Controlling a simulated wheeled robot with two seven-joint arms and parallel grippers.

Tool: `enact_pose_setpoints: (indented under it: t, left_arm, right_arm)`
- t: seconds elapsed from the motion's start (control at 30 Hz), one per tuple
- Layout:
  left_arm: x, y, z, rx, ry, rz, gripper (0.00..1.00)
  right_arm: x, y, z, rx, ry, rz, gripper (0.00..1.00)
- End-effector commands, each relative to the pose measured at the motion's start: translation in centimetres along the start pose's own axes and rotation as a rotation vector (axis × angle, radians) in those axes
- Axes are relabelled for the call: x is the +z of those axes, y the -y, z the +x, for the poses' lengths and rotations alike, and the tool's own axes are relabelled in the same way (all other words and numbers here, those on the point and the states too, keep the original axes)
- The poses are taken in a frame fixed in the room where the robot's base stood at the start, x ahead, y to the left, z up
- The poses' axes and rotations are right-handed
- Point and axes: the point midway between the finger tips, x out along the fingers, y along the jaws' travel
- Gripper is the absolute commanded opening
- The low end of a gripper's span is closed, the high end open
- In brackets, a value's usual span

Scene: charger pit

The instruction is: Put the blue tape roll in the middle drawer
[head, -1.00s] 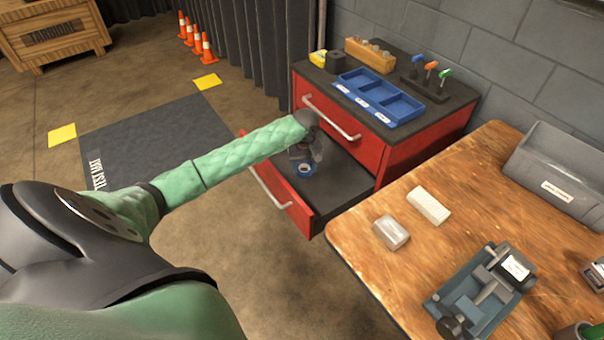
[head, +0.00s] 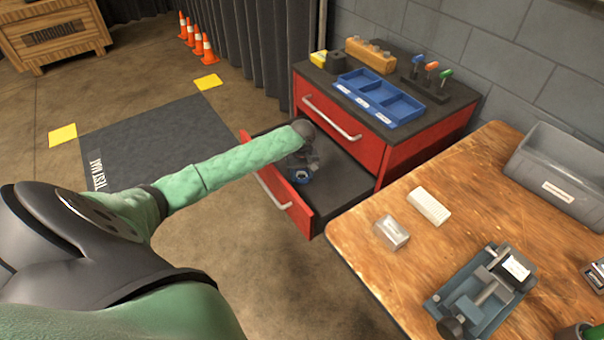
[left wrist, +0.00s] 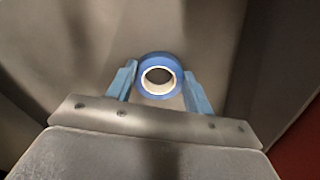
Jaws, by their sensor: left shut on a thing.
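The blue tape roll (head: 303,176) is at my left gripper (head: 302,172), inside the open drawer (head: 345,185) of the red cabinet. In the left wrist view, the blue tape roll (left wrist: 159,60) with its pale core sits between the two blue fingers of the left gripper (left wrist: 159,88), which is shut on it. Grey drawer floor lies behind the roll. I cannot tell whether the roll touches the floor. The drawer stands pulled out below a closed upper drawer (head: 330,118). My right gripper is not in view.
The cabinet top holds a blue tray (head: 378,97), a wooden block (head: 370,55) and a tool stand (head: 428,88). The wooden bench (head: 400,275) stands close to the drawer's right, with a vise (head: 480,292) and a grey bin (head: 560,170). Open floor lies to the left.

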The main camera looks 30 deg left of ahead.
Motion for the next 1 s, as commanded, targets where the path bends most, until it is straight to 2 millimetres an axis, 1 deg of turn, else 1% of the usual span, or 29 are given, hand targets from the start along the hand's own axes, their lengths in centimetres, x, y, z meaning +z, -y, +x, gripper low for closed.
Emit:
enact_pose_setpoints:
  t: [0.23,0.27,0.3,0.37,0.67,0.8,0.97,1.0]
  left_arm:
    - [0.0,0.0,0.1,0.000,0.000,0.000,0.29]
    - [0.0,0.0,0.2,0.000,0.000,0.000,0.53]
    - [0.0,0.0,0.2,0.000,0.000,0.000,0.61]
    - [0.0,0.0,0.2,0.000,0.000,0.000,0.73]
    - [0.0,0.0,0.2,0.000,0.000,0.000,0.73]
    - [0.0,0.0,0.0,0.000,0.000,0.000,0.73]
    - [-0.1,0.0,-2.8,0.001,-0.002,0.000,0.73]
    - [-0.1,0.0,-3.6,0.002,-0.003,0.000,0.73]
  right_arm:
    - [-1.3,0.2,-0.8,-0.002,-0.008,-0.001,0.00]
    - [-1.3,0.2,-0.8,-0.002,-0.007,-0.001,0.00]
    - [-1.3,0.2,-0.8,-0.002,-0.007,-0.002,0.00]
    - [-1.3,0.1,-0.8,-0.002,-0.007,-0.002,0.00]
    - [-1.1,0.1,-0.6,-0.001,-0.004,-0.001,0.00]
    - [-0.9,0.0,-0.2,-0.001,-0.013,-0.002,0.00]
    - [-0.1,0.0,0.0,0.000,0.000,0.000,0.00]
    - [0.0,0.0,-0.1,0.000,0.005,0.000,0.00]
